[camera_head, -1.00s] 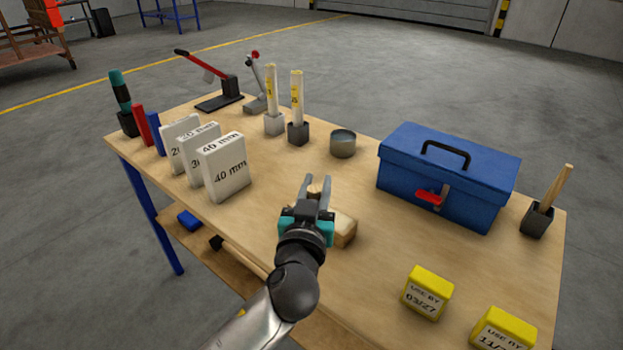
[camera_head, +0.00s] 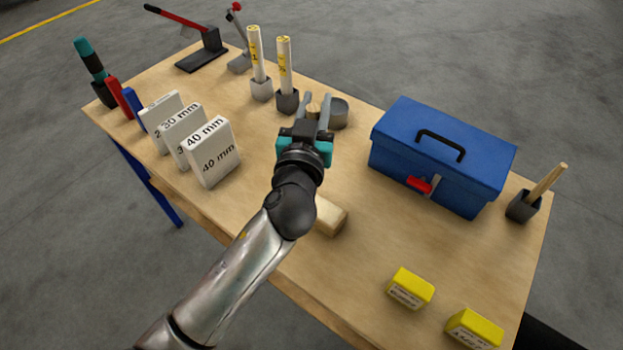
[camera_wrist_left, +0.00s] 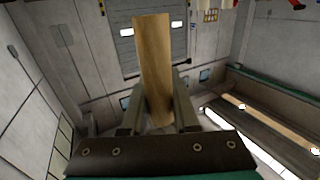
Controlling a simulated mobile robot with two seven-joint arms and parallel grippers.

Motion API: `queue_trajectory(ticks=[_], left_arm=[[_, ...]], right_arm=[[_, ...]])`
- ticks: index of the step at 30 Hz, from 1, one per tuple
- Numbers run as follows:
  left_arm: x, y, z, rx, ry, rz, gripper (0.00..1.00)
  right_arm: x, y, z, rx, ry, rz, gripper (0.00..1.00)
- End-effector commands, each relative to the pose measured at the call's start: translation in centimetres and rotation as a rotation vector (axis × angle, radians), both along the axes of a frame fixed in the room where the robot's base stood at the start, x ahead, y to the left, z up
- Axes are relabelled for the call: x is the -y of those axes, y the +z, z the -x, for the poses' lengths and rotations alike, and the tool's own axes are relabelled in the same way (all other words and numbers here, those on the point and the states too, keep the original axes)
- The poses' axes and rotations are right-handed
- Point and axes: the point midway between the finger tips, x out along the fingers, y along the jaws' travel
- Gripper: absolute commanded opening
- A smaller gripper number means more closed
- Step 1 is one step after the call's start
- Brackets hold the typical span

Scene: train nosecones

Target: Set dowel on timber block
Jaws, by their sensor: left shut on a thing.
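My left gripper (camera_head: 314,112) is shut on a pale wooden dowel (camera_head: 313,109). Its end shows between the fingers in the head view. In the left wrist view the dowel (camera_wrist_left: 153,65) stands between the two fingers and reaches past their tips. A pale timber block (camera_head: 330,216) lies on the table, nearer the camera than the gripper. My left forearm hides part of the block, and the dowel appears clear of it. My right gripper is not in view.
A grey tin (camera_head: 338,113) shows just behind the gripper. A blue toolbox (camera_head: 440,155) stands to the right, and white thickness blocks (camera_head: 212,152) to the left. Two upright labelled sticks (camera_head: 285,70) stand behind. Yellow blocks (camera_head: 410,288) sit at front right. The table around the timber block is fairly clear.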

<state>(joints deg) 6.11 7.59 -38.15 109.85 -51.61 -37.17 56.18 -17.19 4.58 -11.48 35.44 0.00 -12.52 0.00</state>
Motion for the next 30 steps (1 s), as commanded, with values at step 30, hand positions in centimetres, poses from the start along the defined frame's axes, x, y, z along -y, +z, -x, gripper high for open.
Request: queue_trajectory(ticks=[30], left_arm=[[0.0, -18.3, 0.0, -0.001, -0.001, -0.003, 0.00]], right_arm=[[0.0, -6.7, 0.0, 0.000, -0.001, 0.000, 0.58]])
